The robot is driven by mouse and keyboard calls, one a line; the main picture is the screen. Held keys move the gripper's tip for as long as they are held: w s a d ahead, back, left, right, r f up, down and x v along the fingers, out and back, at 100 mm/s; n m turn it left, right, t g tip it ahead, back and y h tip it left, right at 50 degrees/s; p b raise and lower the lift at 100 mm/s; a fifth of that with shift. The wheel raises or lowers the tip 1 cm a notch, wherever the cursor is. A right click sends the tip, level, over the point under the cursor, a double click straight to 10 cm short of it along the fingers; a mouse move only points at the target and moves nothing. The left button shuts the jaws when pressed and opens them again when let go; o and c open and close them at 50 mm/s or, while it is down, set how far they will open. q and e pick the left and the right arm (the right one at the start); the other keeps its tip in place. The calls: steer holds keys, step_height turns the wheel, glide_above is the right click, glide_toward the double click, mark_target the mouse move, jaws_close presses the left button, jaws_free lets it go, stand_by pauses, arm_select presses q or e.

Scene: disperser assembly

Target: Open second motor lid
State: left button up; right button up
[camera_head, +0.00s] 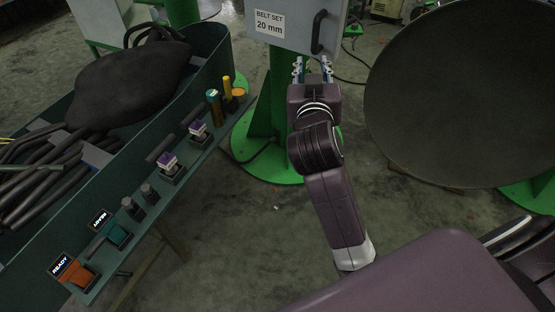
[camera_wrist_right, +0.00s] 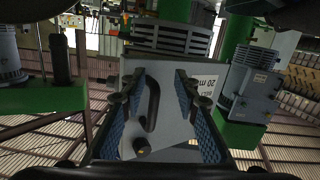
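A grey motor lid (camera_head: 283,36) with a white label reading "BELT SET 20 mm" and a black bar handle (camera_head: 319,32) is at the top of the head view. My right gripper (camera_head: 313,67) points up at it, with its two fingers apart just below the handle. In the right wrist view the lid (camera_wrist_right: 170,132) faces me, and its handle (camera_wrist_right: 152,104) lies between the open fingers of the right gripper (camera_wrist_right: 152,88). I see no grip on the handle, and I cannot tell the exact gap. My left gripper is not in view.
A large dark disc (camera_head: 460,95) stands right of my right arm. A green trough (camera_head: 205,62) with dark hoses and a control shelf is on the left. A green post (camera_head: 282,110) stands behind the gripper. Another grey motor housing (camera_wrist_right: 252,82) is right in the wrist view.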

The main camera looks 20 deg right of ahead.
steer(key=w+a+f+n+g+y, duration=0.1)
steer(key=a+f, duration=0.1)
steer(key=f, duration=0.8)
steer(key=w+a+f+n+g+y+b, duration=0.1)
steer(key=a+f+n+y, duration=0.1)
steer(key=f, duration=0.9)
steer(key=w+a+f+n+g+y, duration=0.1)
steer(key=a+f+n+y, duration=0.1)
steer(key=f, duration=0.9)
steer(key=shift+a+g, duration=0.3)
steer(key=shift+a, duration=0.25)
steer(key=shift+f, duration=0.1)
steer(key=shift+c, duration=0.3)
